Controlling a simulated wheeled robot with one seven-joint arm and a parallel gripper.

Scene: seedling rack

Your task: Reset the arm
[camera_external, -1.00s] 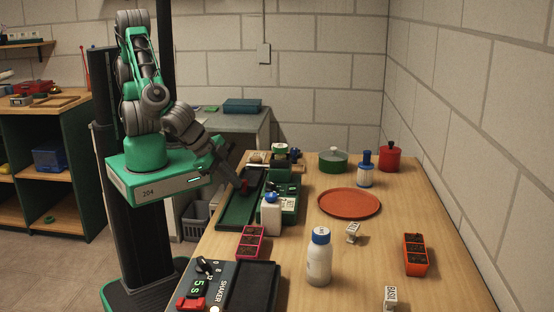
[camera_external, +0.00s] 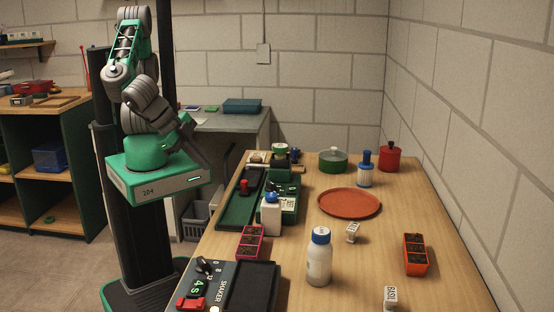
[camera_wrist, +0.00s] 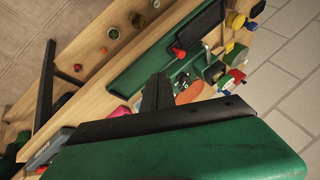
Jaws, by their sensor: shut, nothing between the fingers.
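My arm is folded up over my green base box at the left of the external view. My gripper (camera_external: 206,163) is shut and empty. It points down and to the right beside the box, left of the long green tray (camera_external: 236,213) and apart from the table. In the wrist view my gripper's dark fingers (camera_wrist: 160,82) are together, with the table tilted beyond them. A small red-topped piece (camera_external: 244,187) stands on the green tray. It also shows in the wrist view (camera_wrist: 178,52).
The wooden table (camera_external: 370,280) holds a shaker (camera_external: 207,285) reading "4s", a white blue-capped bottle (camera_external: 319,262), an orange-red plate (camera_external: 349,202), a pink seedling tray (camera_external: 250,242), an orange seedling tray (camera_external: 415,255) and several pots. Space above the table is clear.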

